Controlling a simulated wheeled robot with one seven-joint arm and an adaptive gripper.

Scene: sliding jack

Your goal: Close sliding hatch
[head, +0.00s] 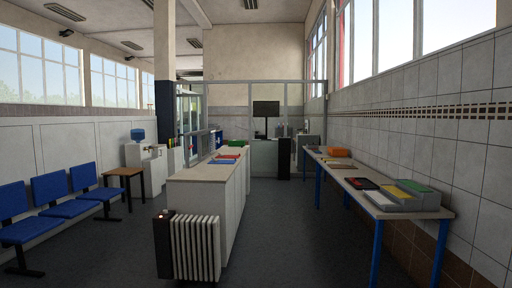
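I cannot pick out the sliding hatch for sure in the head view. Grey upright panels (197,146) stand along the left edge of the long counter, but I cannot tell whether any of them is the hatch. A glazed partition (231,95) crosses the room at the back, with a dark screen (266,108) in front of it. It is too far off to tell which panels slide. My gripper and arm are not in view.
The long counter (205,173) stands mid-room with a white radiator (195,248) at its near end. A blue-legged table (410,212) with trays lines the right wall. Blue chairs (50,187) stand left. The floor aisle (285,235) between counter and table is clear.

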